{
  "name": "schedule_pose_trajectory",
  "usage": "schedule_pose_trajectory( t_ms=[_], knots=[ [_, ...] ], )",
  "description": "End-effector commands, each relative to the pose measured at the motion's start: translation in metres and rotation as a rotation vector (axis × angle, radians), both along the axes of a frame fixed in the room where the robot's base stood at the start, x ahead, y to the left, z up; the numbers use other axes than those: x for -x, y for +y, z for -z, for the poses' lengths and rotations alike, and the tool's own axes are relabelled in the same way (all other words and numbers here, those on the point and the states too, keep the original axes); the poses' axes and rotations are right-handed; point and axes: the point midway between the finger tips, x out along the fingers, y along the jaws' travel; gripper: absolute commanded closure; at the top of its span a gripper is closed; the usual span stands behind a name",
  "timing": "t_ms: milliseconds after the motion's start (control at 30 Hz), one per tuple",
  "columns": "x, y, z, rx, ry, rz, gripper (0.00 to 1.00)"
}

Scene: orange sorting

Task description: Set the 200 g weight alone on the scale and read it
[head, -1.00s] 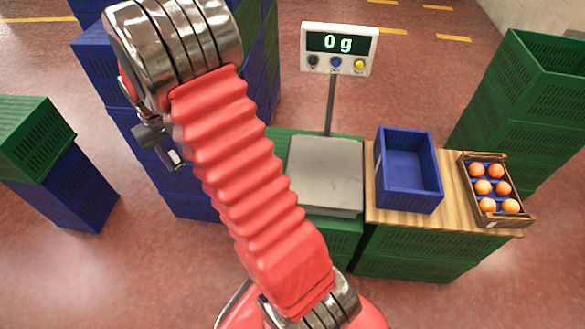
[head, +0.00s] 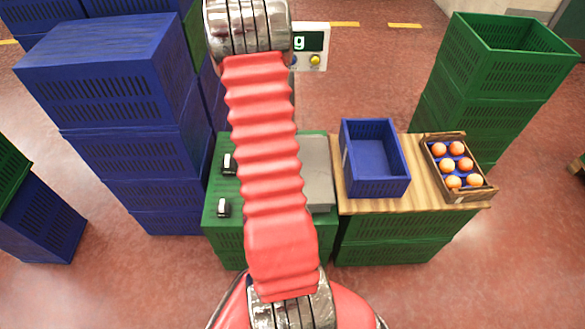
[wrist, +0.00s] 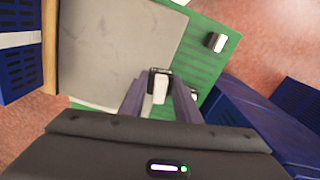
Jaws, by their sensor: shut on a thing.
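In the wrist view my gripper (wrist: 160,92) is shut on a small dark weight with a white face (wrist: 160,90). It shows over the border between the scale plate (wrist: 105,50) and the green crate top; its height is unclear. A second weight (wrist: 215,42) is on the green crate beside the plate. In the head view two weights (head: 229,163) (head: 223,208) show left of my arm; I cannot tell whether one is the held one. No mass marking is readable. The scale plate (head: 318,175) is partly behind my arm. The display (head: 309,43) shows "g"; its number is hidden.
A blue bin (head: 375,185) and a tray of oranges (head: 436,142) stand on a wooden board (head: 415,185) to the right. Blue crates (head: 105,90) are stacked high at the left. Green crates (head: 500,60) stand at the back right.

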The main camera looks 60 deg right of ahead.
Motion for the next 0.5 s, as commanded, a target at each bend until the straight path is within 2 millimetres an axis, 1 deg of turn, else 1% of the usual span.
schedule_pose_trajectory(
  t_ms=[33,100,233,333,400,500],
  knots=[
    [0.017,-0.012,0.005,-0.001,0.001,0.037,0.98],
    [0.039,-0.025,0.012,-0.002,0.001,0.082,0.98],
    [0.074,-0.045,0.021,0.000,0.000,0.153,0.98],
    [0.093,-0.053,0.026,-0.001,0.001,0.189,0.98],
    [0.100,-0.057,0.028,-0.001,0.001,0.203,0.98],
    [0.104,-0.059,0.029,0.000,0.000,0.211,0.98]
  ],
)
